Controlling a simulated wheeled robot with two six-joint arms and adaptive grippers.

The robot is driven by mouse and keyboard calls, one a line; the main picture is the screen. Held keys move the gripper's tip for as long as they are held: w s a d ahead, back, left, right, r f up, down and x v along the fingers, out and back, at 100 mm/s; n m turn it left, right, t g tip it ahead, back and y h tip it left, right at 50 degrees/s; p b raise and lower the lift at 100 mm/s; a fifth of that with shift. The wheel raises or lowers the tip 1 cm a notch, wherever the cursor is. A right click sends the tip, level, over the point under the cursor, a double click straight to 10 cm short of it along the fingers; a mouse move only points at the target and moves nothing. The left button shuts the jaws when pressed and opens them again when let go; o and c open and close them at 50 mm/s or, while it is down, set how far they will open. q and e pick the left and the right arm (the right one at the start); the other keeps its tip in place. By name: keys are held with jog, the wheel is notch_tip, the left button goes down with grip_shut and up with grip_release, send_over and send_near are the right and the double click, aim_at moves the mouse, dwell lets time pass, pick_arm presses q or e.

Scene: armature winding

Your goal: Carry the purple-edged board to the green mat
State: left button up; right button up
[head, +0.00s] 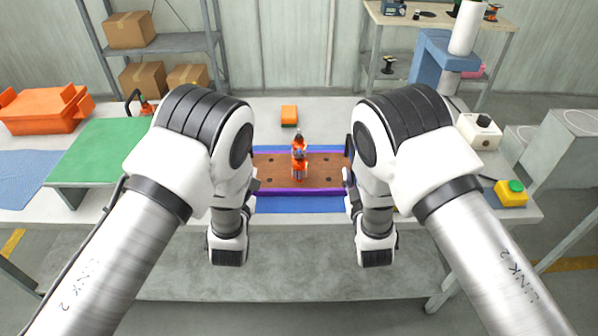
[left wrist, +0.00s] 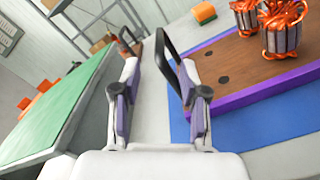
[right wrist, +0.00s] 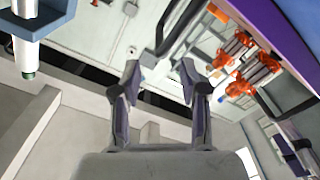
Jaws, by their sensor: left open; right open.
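The purple-edged board (head: 270,188) has a brown top with holes and lies on a blue mat (head: 300,205) at the table's middle. Orange-wound armatures (head: 299,165) stand on it; they also show in the left wrist view (left wrist: 280,38). My left gripper (left wrist: 158,80) is open at the board's left end, with a black handle (left wrist: 164,45) near its right finger. My right gripper (right wrist: 159,75) is open at the right end, with a black handle (right wrist: 163,40) showing between its fingers. Whether the fingers touch the handles is unclear. The green mat (head: 100,150) lies on a raised stand at left.
An orange-green block (head: 289,115) lies behind the board. A yellow box with a green button (head: 511,192) and a white device (head: 480,130) are at right. Bare table shows between board and green mat.

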pick_arm(q)
jog(key=w, duration=1)
jog(key=shift+a+f, duration=0.1)
pick_arm(e)
jog(key=w, duration=1)
jog(key=shift+a, duration=0.1)
pick_arm(q)
jog(key=shift+s, duration=0.1)
grip_shut()
pick_arm(e)
jog(key=shift+s, duration=0.1)
grip_shut()
